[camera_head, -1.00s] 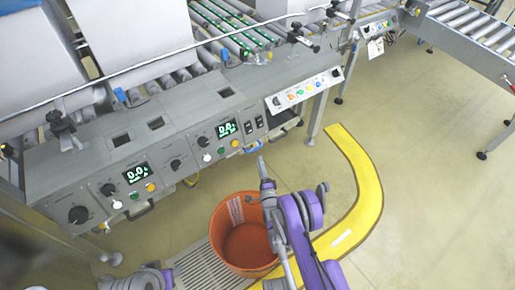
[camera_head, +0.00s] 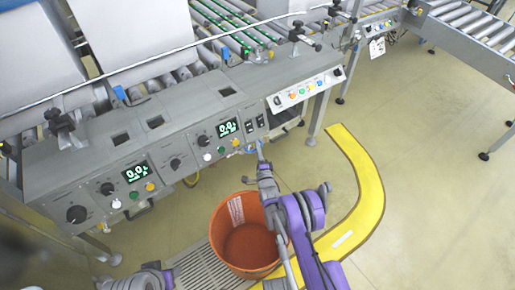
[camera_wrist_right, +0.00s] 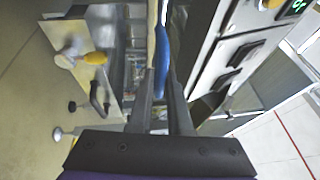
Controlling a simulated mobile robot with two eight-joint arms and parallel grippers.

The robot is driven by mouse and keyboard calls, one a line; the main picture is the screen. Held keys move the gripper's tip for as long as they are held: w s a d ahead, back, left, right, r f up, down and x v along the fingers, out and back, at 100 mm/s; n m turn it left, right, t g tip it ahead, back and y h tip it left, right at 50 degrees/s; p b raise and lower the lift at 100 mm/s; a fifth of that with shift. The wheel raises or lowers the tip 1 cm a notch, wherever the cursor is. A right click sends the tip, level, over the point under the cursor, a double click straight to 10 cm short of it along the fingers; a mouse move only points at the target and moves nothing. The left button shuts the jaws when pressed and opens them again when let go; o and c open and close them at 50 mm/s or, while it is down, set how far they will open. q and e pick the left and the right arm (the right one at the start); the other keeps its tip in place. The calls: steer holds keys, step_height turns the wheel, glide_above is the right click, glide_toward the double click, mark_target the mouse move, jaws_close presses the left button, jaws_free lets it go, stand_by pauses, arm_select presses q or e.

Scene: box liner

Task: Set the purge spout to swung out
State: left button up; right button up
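The purge spout appears to be the blue piece with a pale tube (camera_wrist_right: 162,50) under the front edge of the grey control panel. In the head view, only a little blue shows there, mostly hidden by my right gripper (camera_head: 260,150). In the wrist view, my right gripper (camera_wrist_right: 160,82) points at this blue piece. Its two dark fingers stand apart, with the blue piece at and between their tips. I cannot tell whether they touch it. Of my left arm, only a purple and grey part shows at the bottom edge; its gripper is out of view.
The grey panel (camera_head: 190,125) with knobs, buttons and displays runs above. An orange bin (camera_head: 247,270) stands on the floor below, beside a floor grating (camera_head: 205,265). A curved yellow floor strip (camera_head: 365,185) lies to the right. Open floor lies beyond it.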

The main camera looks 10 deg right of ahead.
jaws_close()
steer(key=shift+s, duration=0.15)
stand_by(1.1)
